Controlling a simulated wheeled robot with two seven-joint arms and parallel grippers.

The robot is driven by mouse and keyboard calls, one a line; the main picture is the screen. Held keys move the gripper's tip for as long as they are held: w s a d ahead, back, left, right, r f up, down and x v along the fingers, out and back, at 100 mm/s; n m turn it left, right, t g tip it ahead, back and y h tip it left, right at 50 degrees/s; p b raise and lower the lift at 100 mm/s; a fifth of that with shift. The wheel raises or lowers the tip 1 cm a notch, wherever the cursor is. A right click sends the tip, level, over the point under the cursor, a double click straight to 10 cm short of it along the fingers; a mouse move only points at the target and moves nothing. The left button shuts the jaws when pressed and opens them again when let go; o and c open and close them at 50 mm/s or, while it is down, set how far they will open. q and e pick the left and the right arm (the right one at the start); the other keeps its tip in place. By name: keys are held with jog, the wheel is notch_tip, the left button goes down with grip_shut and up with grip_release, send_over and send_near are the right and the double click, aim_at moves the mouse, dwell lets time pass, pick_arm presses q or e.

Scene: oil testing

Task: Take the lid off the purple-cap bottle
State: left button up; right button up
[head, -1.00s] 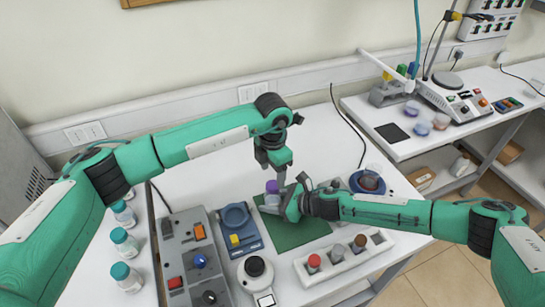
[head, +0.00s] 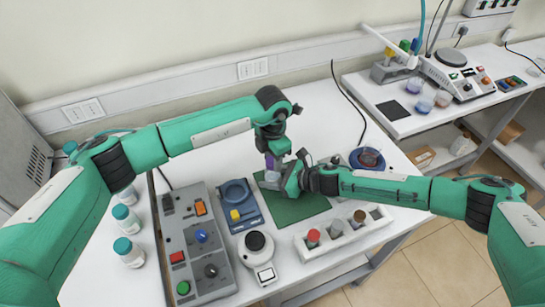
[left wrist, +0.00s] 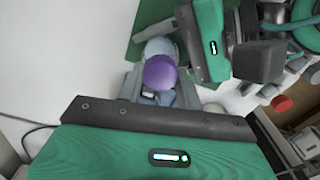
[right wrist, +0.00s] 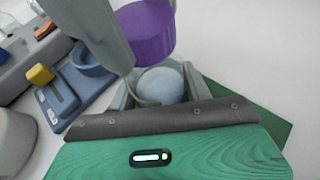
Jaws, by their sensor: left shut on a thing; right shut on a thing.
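The purple cap (head: 270,161) is held between the fingers of my left gripper (head: 271,158), which comes down from above and is shut on it. The cap also shows in the left wrist view (left wrist: 160,73) and, just above the bottle, in the right wrist view (right wrist: 146,33). My right gripper (head: 279,180) is shut on the pale bottle (right wrist: 161,86) from the right, over the green mat (head: 300,208). The bottle's top shows rounded and bluish below the cap. I cannot tell whether cap and bottle still touch. My right fingers hide most of the bottle.
A white rack (head: 338,239) with several capped vials is in front of the mat. A blue device (head: 240,208), a grey control box (head: 197,245) and a round white instrument (head: 256,243) stand left. A dark blue dish (head: 368,159) is right. The table behind is clear.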

pick_arm(q)
jog(key=shift+r, duration=0.25)
dwell(0.4)
jog(key=shift+r, duration=0.85)
jog(key=shift+r, duration=2)
pick_arm(e)
jog(key=o, duration=1.4)
jog(key=shift+o, duration=0.2)
jog(key=shift+d, duration=0.1)
